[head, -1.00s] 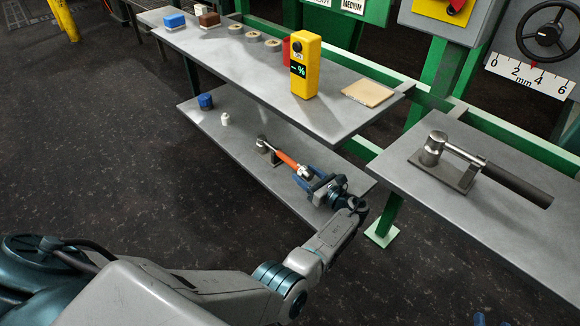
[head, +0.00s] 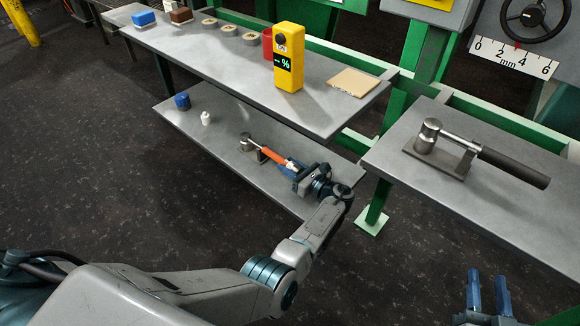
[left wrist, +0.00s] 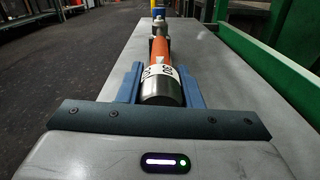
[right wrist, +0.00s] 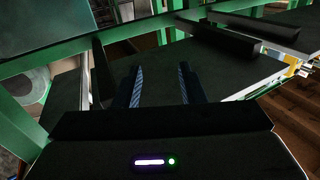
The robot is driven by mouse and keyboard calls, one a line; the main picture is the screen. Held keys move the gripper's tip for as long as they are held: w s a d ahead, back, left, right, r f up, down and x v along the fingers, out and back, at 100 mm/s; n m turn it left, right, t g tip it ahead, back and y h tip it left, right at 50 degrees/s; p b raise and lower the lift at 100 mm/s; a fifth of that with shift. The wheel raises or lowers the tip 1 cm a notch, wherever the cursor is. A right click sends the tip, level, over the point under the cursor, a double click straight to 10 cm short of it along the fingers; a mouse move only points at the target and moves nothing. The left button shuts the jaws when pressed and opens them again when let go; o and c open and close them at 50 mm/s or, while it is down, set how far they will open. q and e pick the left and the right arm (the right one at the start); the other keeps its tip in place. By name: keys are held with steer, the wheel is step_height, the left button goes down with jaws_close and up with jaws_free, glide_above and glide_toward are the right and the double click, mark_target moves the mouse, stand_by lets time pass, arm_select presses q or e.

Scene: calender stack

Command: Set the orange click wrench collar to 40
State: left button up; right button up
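The orange click wrench (head: 275,157) lies along the lower shelf, its metal head in a small stand. Its handle end has a white scale band (left wrist: 160,71) and a metal collar (left wrist: 162,91) in the left wrist view. The band's marks are too small to read surely. My left gripper (head: 293,170) is at the handle end, its blue fingers open on either side of the collar. I cannot tell whether either finger touches it. My right gripper (head: 488,290) is open and empty at the lower right of the head view, away from the wrench.
The upper shelf (head: 225,70) overhangs behind the wrench and carries a yellow meter (head: 289,70). A blue knob (head: 182,101) and a white bottle (head: 206,118) stand left on the lower shelf. A larger dark-handled wrench (head: 510,166) lies on the right table.

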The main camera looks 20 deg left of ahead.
arm_select(q)
steer(key=shift+n+b, duration=0.4)
steer(key=shift+n, duration=0.4)
arm_select(e)
steer(key=r+t, duration=0.1)
steer(key=r, duration=0.2)
steer(key=r+t, duration=0.1)
steer(key=shift+w+d+r+t, duration=0.15)
steer(key=shift+w+t, duration=0.15)
arm_select(q)
steer(key=o, duration=1)
